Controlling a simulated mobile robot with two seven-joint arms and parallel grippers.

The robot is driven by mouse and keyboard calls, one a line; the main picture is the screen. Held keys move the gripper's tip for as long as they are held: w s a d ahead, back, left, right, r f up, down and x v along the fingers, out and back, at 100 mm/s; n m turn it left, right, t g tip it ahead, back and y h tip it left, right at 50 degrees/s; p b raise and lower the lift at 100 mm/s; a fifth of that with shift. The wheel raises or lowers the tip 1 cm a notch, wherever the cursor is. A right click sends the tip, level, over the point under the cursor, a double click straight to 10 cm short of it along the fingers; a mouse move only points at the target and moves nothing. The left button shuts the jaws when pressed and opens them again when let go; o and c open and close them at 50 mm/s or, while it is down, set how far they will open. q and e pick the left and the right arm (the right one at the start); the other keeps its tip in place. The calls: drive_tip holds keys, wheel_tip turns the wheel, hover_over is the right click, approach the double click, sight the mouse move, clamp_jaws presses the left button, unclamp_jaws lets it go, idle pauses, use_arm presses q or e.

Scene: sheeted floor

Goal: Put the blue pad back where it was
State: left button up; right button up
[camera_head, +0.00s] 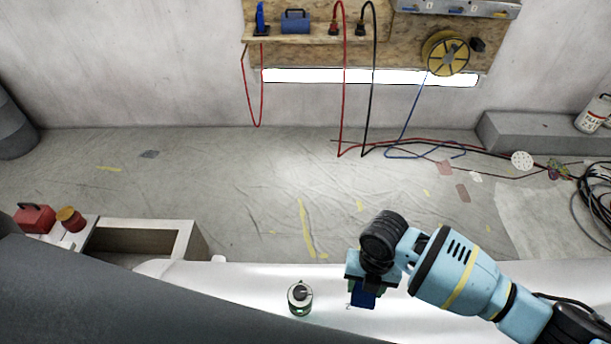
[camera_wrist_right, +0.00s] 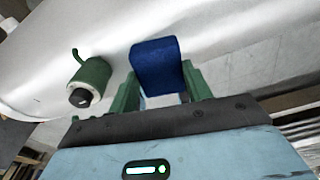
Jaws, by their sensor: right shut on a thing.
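The blue pad (camera_head: 363,297) is a small dark blue block with a rounded top in the wrist view (camera_wrist_right: 157,62). My right gripper (camera_head: 361,284) is shut on it, with a green finger on each side in the wrist view (camera_wrist_right: 163,88). In the head view the pad hangs below the gripper, over the white surface (camera_head: 240,285). I cannot tell whether it touches that surface. Part of the pad is hidden by the gripper. My left gripper is not in view.
A green and pale canister (camera_head: 300,298) stands left of the pad; it also shows in the wrist view (camera_wrist_right: 89,80). A grey box (camera_head: 140,238) is at the left. Cables (camera_head: 480,149) lie on the sheeted floor below a wooden wall board (camera_head: 400,45).

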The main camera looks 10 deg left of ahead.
drive_tip(key=shift+w+d+r+m, duration=0.1)
drive_tip(key=shift+r+m, duration=0.1)
drive_tip(key=shift+m, duration=0.4)
drive_tip(key=shift+w+d+r+m, duration=0.1)
drive_tip(key=shift+r+m, duration=0.05)
drive_tip(key=shift+m, duration=0.45)
drive_tip(key=m, duration=0.3)
drive_tip(key=w+d+r+m, duration=0.1)
drive_tip(key=m, duration=0.1)
drive_tip(key=d+r+m+y, duration=0.1)
drive_tip(key=m, duration=0.2)
drive_tip(key=shift+w+d+r+m+t, duration=0.1)
drive_tip(key=shift+w+r+m+t, duration=0.1)
drive_tip(key=shift+r+m+t, duration=0.1)
drive_tip(key=w+d+r+m+t, duration=0.1)
drive_tip(key=d+r+m, duration=0.2)
drive_tip(key=m, duration=0.9)
drive_tip(key=w+d+r+m+t+h, duration=0.1)
drive_tip(key=w+d+r+m, duration=0.1)
drive_tip(key=d+m, duration=0.8)
drive_tip(key=r+m, duration=0.1)
drive_tip(key=m, duration=0.2)
drive_tip(key=shift+r, duration=0.15)
